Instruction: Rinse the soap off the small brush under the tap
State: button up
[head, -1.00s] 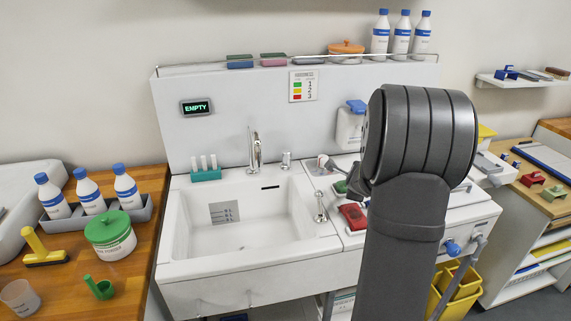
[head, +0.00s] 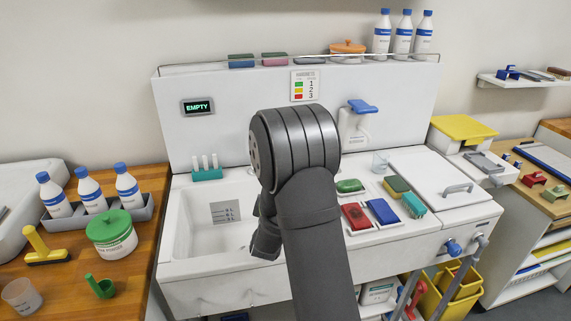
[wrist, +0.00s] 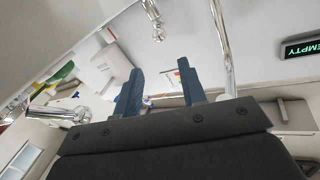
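My gripper's two blue fingers show in the wrist view (wrist: 160,68); they stand apart with nothing visible between them. In the head view my wrist hangs over the right part of the white sink (head: 183,240), and the fingertips are hidden there. The tap is a chrome column (wrist: 222,45) close to the fingers in the wrist view; my arm hides it in the head view. A small teal-bristled thing, perhaps the small brush (head: 413,205), lies on the right drainboard. I cannot tell whether it bears soap. No running water shows.
Red (head: 356,216) and blue (head: 383,212) pads and a green sponge (head: 350,186) lie on the drainboard. A clear cup (head: 380,161) stands behind them. A teal rack (head: 206,173) stands on the sink's back ledge. The display (head: 197,107) reads EMPTY.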

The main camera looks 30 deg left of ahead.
jog(key=x, duration=1.7)
grip_shut()
